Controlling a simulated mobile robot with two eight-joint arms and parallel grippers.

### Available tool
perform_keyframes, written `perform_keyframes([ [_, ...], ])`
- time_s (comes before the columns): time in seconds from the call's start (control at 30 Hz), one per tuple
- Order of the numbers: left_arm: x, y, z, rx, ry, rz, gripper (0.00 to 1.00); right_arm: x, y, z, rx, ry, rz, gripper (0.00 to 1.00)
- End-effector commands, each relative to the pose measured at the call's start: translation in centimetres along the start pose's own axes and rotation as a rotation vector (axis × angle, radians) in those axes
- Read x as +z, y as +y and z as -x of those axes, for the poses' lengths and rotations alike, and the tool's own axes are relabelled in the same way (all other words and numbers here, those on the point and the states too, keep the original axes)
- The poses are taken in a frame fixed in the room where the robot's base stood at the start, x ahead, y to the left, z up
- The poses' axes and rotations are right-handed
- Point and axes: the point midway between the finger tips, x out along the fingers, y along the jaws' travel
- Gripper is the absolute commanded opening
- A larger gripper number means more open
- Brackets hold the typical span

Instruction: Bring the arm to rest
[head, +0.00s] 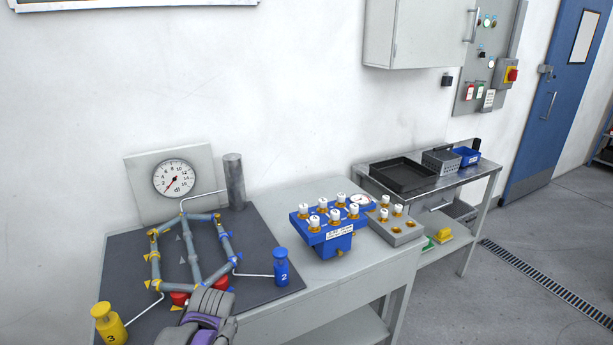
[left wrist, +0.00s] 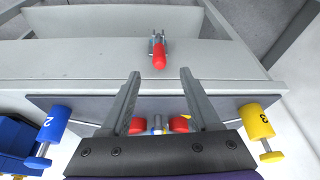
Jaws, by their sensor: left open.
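My left gripper (head: 208,300) is at the bottom of the head view, at the front edge of the grey mat (head: 257,240). Its two fingers are spread in the left wrist view (left wrist: 160,74), with nothing held between the tips. Red parts (head: 180,298) of the pipe frame (head: 214,262) lie right beside it, and red ends (left wrist: 179,124) also show behind the fingers in the wrist view. Whether the gripper touches them cannot be told. My right gripper is not in view.
A yellow cylinder 3 (head: 108,325) and a blue cylinder 2 (head: 281,268) flank the pipe frame. A gauge board (head: 140,180) stands behind. A blue manifold (head: 330,240) is to the right. A red-tipped fitting (left wrist: 159,56) sits beyond the fingers.

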Motion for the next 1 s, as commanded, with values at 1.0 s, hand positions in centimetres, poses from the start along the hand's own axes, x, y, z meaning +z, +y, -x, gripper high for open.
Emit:
perform_keyframes([
  [1.0, 15.1, -6.3, 10.1, 0.263, 0.123, -0.614, 0.63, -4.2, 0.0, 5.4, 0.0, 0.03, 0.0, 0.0],
])
